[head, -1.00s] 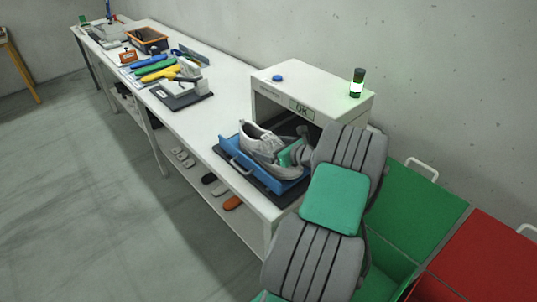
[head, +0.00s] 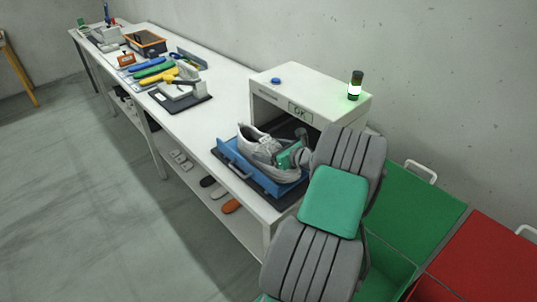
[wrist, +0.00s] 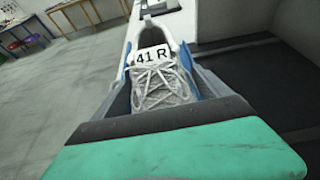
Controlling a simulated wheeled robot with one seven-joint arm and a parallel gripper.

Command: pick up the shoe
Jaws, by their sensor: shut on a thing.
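The shoe (head: 257,142) is light grey with laces. It is at the blue tray (head: 236,165) in front of the white box machine, and whether it touches the tray is hard to tell.
The white machine (head: 316,88) shows "OK" and bears a green-lit lamp (head: 355,86) and a blue button. A green bin (head: 421,208) and a red bin (head: 491,257) stand at right. Tools and an orange-rimmed crate (head: 147,43) lie farther along the bench. Insoles lie on the lower shelf.

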